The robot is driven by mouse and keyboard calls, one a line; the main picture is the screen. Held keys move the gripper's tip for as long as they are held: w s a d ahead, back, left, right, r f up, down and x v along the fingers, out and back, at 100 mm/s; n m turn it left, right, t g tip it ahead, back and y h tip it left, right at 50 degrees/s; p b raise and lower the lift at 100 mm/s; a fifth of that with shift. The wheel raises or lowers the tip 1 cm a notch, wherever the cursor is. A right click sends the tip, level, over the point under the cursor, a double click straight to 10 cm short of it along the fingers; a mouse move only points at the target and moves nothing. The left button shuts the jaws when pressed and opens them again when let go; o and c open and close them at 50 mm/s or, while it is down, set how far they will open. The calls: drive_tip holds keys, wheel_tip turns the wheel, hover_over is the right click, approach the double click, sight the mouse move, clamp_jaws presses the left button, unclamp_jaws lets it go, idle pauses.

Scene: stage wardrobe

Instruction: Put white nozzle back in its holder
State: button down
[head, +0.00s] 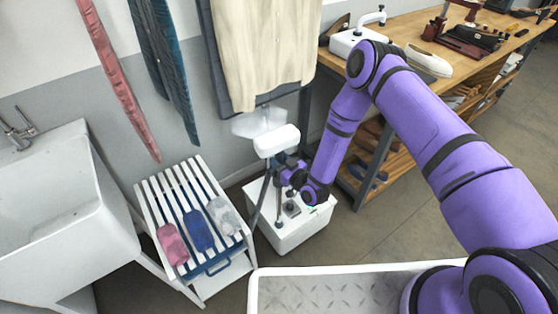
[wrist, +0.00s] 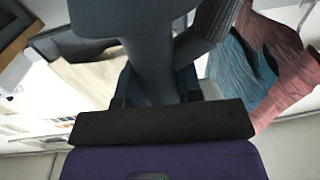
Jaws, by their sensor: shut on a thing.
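The white nozzle (head: 277,140) is a rounded white head, held upright above a white floor unit (head: 290,238). My gripper (head: 284,172) is just below it, shut on its dark handle. In the wrist view the dark grey handle (wrist: 150,60) fills the space between the jaws, and a ribbed dark hose (wrist: 212,20) runs beside it. A dark pole (head: 279,205) rises from the unit below the nozzle. The holder cannot be made out clearly; my gripper and the nozzle hide the pole's upper part.
A white slatted stool (head: 165,197) with pink, blue and grey pouches stands left of the unit, by a white sink (head: 60,200). Hanging cream cloth (head: 262,50) is close behind the nozzle. A wooden workbench (head: 465,65) stands at the right. Faint steam shows above the nozzle.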

drive_tip(key=shift+f, duration=0.55)
idle(0.9)
drive_tip(key=c, duration=1.1)
unclamp_jaws()
drive_tip(key=shift+o, duration=0.2)
drive_tip(key=shift+s+d, duration=0.1)
drive_tip(key=v, duration=1)
drive_tip(key=shift+s+d, duration=0.25)
drive_tip(key=shift+s, duration=0.05)
drive_tip(key=shift+f, duration=0.1)
